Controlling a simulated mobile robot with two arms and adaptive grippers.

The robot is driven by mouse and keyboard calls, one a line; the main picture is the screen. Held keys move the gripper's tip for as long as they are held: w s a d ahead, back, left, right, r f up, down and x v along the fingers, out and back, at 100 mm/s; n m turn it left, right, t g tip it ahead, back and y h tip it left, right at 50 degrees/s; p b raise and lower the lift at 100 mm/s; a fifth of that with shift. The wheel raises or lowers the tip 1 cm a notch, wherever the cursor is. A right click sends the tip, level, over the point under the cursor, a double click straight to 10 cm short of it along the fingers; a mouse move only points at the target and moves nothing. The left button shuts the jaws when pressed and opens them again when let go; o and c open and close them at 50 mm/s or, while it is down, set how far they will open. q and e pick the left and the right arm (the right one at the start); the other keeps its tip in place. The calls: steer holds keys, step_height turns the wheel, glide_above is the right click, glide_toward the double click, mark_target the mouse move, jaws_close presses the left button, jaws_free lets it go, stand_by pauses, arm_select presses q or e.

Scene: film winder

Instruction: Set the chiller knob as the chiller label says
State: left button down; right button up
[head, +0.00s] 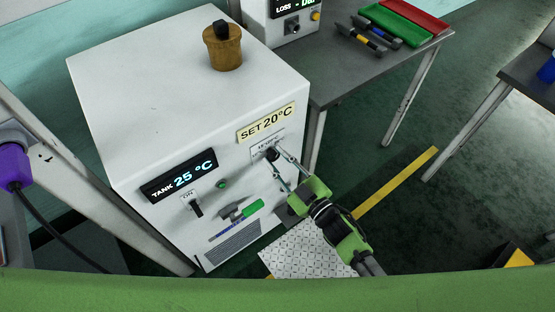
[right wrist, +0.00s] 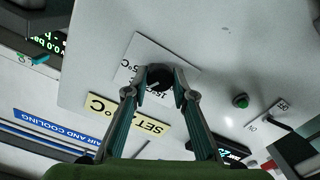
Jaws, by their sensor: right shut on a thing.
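The chiller (head: 150,80) is a white box with a yellow label (head: 266,122) that reads "SET 20°C". Its dark display (head: 180,176) reads "TANK 25 °C". The black chiller knob (head: 271,153) sits on a small white scale plate below the label. My right gripper (head: 275,160) is shut on the knob, with a fingertip on each side. In the right wrist view the knob (right wrist: 159,78) shows between the fingertips, with a pale pointer mark. The scale plate (right wrist: 150,52) is partly hidden and its numbers are hard to read. My left gripper is not in view.
A green indicator (head: 222,184) and a switch (head: 195,206) marked "ON" are on the chiller front. A brown container (head: 223,48) with a black top stands on the chiller. A grey table (head: 345,72) behind carries red and green trays and tools.

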steer(key=shift+n, duration=0.5)
steer(key=o, duration=1.1)
steer(key=v, duration=1.2)
